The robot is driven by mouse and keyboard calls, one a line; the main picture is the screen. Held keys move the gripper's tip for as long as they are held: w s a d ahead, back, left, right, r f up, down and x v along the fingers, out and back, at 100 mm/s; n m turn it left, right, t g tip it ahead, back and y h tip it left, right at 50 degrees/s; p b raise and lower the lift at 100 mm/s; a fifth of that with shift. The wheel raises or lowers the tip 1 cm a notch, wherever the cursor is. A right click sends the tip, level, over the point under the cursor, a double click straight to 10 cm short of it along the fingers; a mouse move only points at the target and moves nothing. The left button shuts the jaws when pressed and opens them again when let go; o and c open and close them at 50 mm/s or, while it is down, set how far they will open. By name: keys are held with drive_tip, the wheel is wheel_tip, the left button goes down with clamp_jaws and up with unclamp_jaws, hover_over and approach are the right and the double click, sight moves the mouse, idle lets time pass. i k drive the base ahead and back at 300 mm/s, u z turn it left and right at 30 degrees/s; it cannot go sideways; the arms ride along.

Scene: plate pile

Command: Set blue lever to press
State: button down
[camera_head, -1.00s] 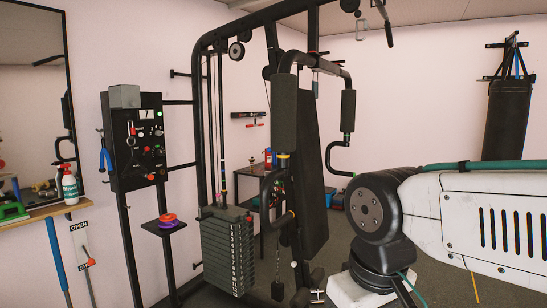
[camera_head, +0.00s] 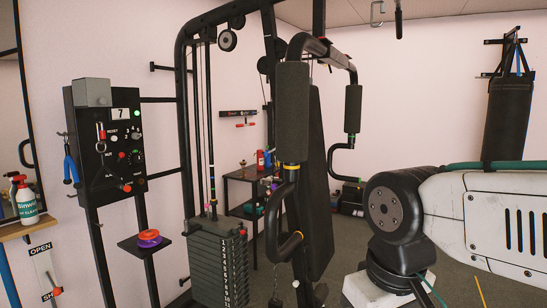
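I cannot make out a lever that is clearly blue in this view. A dark control panel (camera_head: 88,133) stands at the left with a small display reading 7, several knobs and a red-tipped lever (camera_head: 126,187). A blue two-handled tool (camera_head: 70,168) hangs at the panel's left edge. The exercise machine with padded press arms (camera_head: 291,113) stands in the middle, with a numbered weight stack (camera_head: 216,268) below. My arm reaches in from the right, and its end with my gripper is out of view.
A shelf with a spray bottle (camera_head: 25,202) and an OPEN/SHUT plate (camera_head: 44,272) are at the far left. A small stand holds red and purple discs (camera_head: 149,238). A dark table (camera_head: 240,182) stands behind the machine. A punching bag (camera_head: 508,118) hangs at the right. Grey floor (camera_head: 350,235) shows between.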

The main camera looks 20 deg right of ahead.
sight(267, 154)
drive_tip(key=u, duration=0.15)
drive_tip(key=i, duration=1.35)
drive_tip(key=u, duration=0.4)
